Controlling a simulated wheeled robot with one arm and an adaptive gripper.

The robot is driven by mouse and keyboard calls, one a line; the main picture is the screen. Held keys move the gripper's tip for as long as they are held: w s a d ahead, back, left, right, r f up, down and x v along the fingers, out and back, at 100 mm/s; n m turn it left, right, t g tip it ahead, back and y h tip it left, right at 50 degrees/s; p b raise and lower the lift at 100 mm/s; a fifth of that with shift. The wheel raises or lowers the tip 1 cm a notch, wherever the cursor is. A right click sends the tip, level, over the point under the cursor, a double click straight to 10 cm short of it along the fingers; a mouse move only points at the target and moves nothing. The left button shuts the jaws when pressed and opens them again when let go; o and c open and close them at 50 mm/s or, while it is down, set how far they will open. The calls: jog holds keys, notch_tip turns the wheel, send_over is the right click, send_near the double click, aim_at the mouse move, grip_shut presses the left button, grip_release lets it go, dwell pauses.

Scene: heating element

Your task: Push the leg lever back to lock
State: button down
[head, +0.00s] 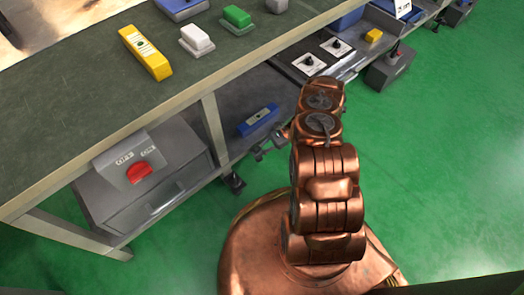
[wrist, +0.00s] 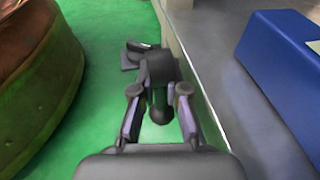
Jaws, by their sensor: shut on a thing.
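The leg lever (wrist: 159,72) is a dark, rounded piece at the foot of a bench leg. In the head view a dark foot part (head: 233,182) shows at the base of the leg, low near the green floor. My gripper (wrist: 158,95) has one finger on each side of the lever and is shut on it. In the head view my gripper (head: 268,147) is beside the bench's lower shelf, partly hidden by my copper arm. The lever's exact angle is hard to tell.
The bench leg (head: 213,128) and the lower shelf edge are close to my gripper. A blue box (head: 257,120) lies on the shelf, and a grey drawer unit with a red knob (head: 139,172) stands left. Open green floor (head: 440,150) lies right.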

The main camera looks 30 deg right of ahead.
jog(key=shift+s+a+f, duration=0.1)
jog(key=shift+a, duration=0.05)
jog(key=c, duration=1.4)
grip_release()
jog(key=shift+c, duration=0.2)
jog(key=v, duration=1.2)
